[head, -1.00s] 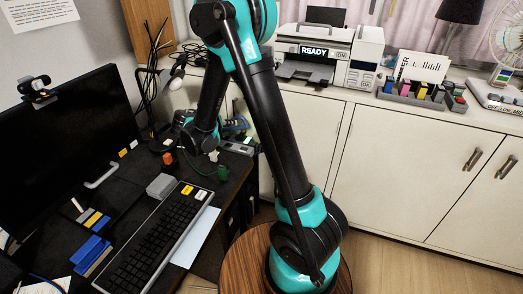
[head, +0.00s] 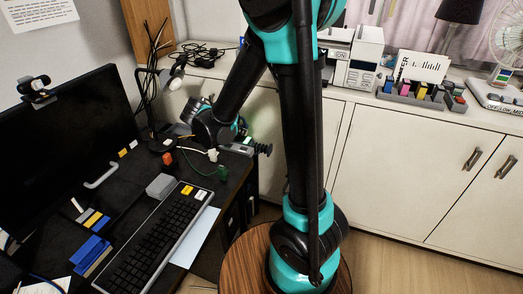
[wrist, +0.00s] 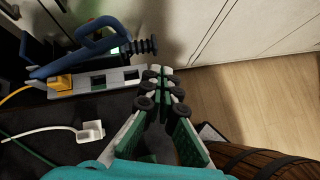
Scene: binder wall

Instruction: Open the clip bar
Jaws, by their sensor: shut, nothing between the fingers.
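The clip bar looks to be the blue bar with a looped handle (wrist: 88,42) in the wrist view. It ends in a dark ribbed knob (wrist: 142,46). It lies over a pale grey slotted block (wrist: 105,81) with a yellow plug (wrist: 62,82) in it, near the desk edge. My gripper (wrist: 160,74) is shut and empty, its tips beside the right end of the block and just below the knob. I cannot tell whether the tips touch either one. In the head view my wrist hides much of the bar.
A white connector (wrist: 91,131) on a cable lies on the dark desk. The monitor (head: 65,130) and keyboard (head: 155,235) stand to the left. White cabinets (head: 400,170) stand behind and right. A wooden round top (wrist: 250,160) is at lower right in the wrist view.

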